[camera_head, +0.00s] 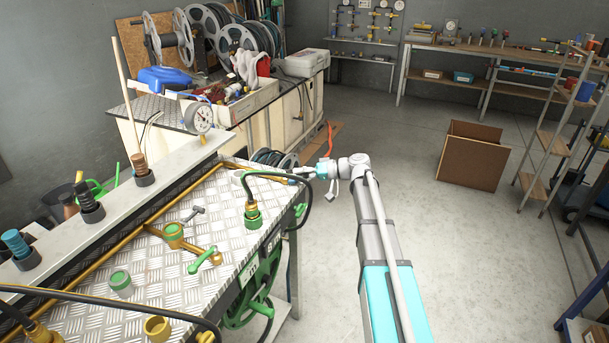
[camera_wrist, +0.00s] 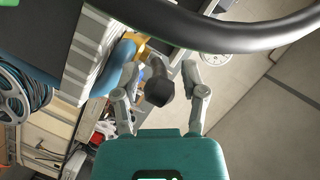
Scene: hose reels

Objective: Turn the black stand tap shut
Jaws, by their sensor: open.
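In the head view a black tap-like handle (camera_head: 88,201) stands on the long grey rail at the left of the bench, between a brown one (camera_head: 141,168) and a teal one (camera_head: 17,245). My gripper (camera_head: 302,171) is far to its right, over the bench's right edge near a black hose. In the wrist view a black faceted knob (camera_wrist: 159,86) shows between the two open fingers of my gripper (camera_wrist: 156,78). I cannot tell its depth or whether it is the same handle. Nothing is visibly gripped.
The black hose (camera_head: 300,214) arches from a green fitting (camera_head: 252,214) close to my gripper; it crosses the top of the wrist view (camera_wrist: 220,38). A green reel (camera_head: 255,288) hangs at the bench side.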

